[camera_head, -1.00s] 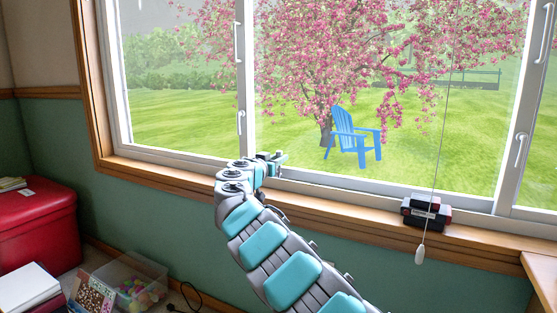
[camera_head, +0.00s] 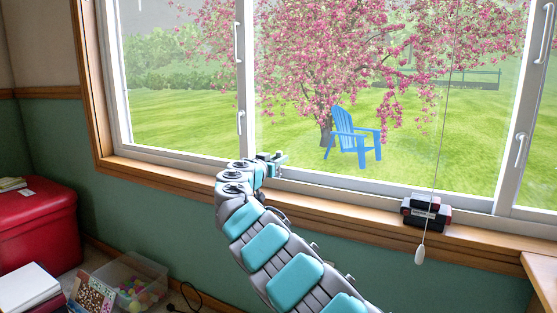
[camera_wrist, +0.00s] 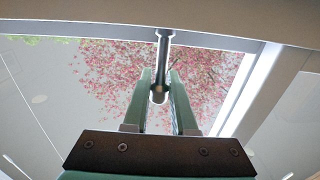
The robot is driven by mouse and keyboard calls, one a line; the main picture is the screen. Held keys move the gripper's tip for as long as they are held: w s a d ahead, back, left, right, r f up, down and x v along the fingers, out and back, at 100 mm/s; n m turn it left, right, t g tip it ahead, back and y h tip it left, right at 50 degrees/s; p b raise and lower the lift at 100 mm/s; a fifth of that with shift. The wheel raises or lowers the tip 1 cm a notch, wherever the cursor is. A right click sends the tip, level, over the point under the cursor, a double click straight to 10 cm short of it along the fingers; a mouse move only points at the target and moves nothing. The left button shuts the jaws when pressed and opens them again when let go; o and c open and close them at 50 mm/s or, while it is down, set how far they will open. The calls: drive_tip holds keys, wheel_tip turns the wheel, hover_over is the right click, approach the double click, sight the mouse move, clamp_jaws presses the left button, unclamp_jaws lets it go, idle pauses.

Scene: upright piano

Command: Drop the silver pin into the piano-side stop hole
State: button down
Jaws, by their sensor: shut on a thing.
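My gripper (camera_wrist: 160,80) is shut on a slim silver-grey pin (camera_wrist: 162,60), which sits between its two green fingers in the wrist view. The pin's near end is rounded and lies between the fingers. Its far end reaches up toward a grey bar at the top of that view; I cannot tell whether they touch. In the head view my gripper (camera_head: 273,163) is at the window sill, in front of the glass, and the pin cannot be made out there. I cannot identify the stop hole or the piano in either view.
A wooden sill (camera_head: 330,208) runs below the window, with a dark red and black object (camera_head: 426,212) on it. A blind cord (camera_head: 420,255) hangs nearby. A red chest (camera_head: 35,230) and a clear bin (camera_head: 130,280) stand at the lower left.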

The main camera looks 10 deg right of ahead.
drive_tip(key=shift+f, duration=0.6)
idle(0.3)
drive_tip(key=c, duration=0.6)
unclamp_jaws()
drive_tip(key=shift+c, duration=0.2)
drive_tip(key=shift+s+a, duration=0.1)
drive_tip(key=shift+s, duration=0.05)
drive_tip(key=shift+v, duration=3.35)
drive_tip(key=shift+s+a, duration=0.25)
drive_tip(key=shift+s, duration=0.05)
